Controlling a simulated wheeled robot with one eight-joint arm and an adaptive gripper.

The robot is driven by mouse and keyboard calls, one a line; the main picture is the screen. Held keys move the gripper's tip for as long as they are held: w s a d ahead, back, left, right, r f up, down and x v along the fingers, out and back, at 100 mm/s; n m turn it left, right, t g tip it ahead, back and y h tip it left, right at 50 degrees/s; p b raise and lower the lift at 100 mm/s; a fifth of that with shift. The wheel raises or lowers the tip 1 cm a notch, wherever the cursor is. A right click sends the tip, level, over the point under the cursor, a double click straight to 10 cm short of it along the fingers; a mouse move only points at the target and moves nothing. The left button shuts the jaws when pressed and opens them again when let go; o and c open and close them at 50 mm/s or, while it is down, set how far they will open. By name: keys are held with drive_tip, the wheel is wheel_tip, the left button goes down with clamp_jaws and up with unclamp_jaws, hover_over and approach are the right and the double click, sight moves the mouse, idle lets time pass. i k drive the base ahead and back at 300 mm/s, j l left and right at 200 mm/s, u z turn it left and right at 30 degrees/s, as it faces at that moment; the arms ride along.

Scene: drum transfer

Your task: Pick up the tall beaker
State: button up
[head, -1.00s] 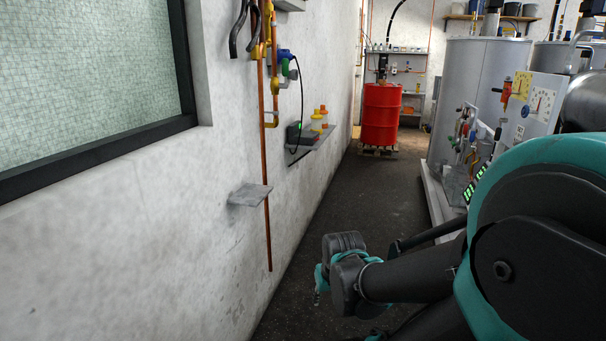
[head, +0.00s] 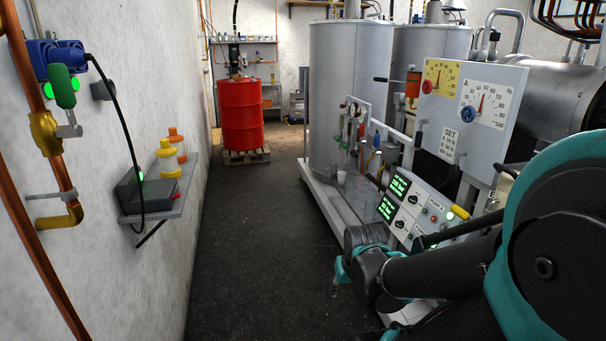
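I cannot make out a tall beaker for certain in the head view. A small whitish cup-like vessel (head: 341,177) stands on the skid by the grey tank; it is too small to tell whether it is the beaker. Several small vessels (head: 258,39) line the shelf on the far wall, also too small to tell apart. My arm reaches in from the lower right and its wrist joint shows at the lower middle. My gripper's fingers do not show.
A wall shelf (head: 178,205) at left holds a dark device and two capped bottles (head: 169,158). A red drum (head: 240,114) stands on a pallet at the back. The skid (head: 318,190) with tanks and control panel (head: 404,205) lines the right. The dark floor between is clear.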

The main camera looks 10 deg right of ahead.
sight(370, 210)
drive_tip(key=i+z, duration=0.25)
drive_tip(key=i, duration=0.15)
drive_tip(key=i+j+z, duration=0.15)
drive_tip(key=i+z, duration=0.15)
drive_tip(key=i+j+z, duration=0.25)
drive_tip(key=i, duration=0.15)
drive_tip(key=i+j+z, duration=0.2)
drive_tip(key=j, duration=0.3)
drive_tip(key=i, duration=0.1)
